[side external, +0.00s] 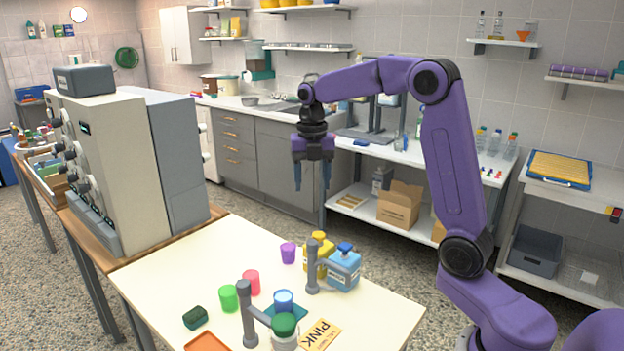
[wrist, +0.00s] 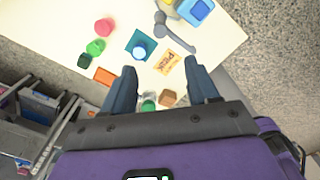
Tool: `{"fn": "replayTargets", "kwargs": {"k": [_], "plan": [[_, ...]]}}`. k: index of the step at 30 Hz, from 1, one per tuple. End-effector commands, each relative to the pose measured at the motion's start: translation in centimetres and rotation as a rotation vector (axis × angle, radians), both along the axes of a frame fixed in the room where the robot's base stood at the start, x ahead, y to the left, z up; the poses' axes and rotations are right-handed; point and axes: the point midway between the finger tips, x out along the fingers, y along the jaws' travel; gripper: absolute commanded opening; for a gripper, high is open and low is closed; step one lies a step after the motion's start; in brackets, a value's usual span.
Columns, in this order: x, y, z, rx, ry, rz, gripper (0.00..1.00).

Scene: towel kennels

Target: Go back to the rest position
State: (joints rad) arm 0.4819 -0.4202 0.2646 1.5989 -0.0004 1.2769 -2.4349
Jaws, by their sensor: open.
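The wrist view also shows the open blue fingers of my gripper (wrist: 160,68) over the table. A blue cup (side external: 283,298) stands on a teal square (side external: 298,312); both show in the wrist view too, the cup (wrist: 139,53) on the square (wrist: 142,38). A yellow card reading PINK (side external: 321,335) lies beside them.
A purple cup (side external: 288,252), red cup (side external: 251,282), green cup (side external: 229,298), dark green block (side external: 195,317) and orange tray (side external: 207,342) are on the table. Grey stands (side external: 249,315) and a blue bottle (side external: 343,272) rise there. A grey machine (side external: 120,170) stands left. The air around my gripper looks clear.

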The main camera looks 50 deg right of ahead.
Motion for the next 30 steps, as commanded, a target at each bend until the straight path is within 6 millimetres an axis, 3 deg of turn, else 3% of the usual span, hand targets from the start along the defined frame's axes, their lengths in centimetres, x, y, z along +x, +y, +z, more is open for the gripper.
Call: {"fn": "replayTargets", "kwargs": {"k": [11, 17, 24, 30], "plan": [[0.0, 0.1, 0.0, 0.000, 0.000, -0.001, 0.59], [-1.3, 2.6, -0.2, 0.001, -0.002, -0.074, 0.59], [-6.3, 8.8, -1.1, 0.005, -0.007, -0.312, 0.59], [-11.8, 12.5, -2.1, 0.010, -0.009, -0.527, 0.59]]}}
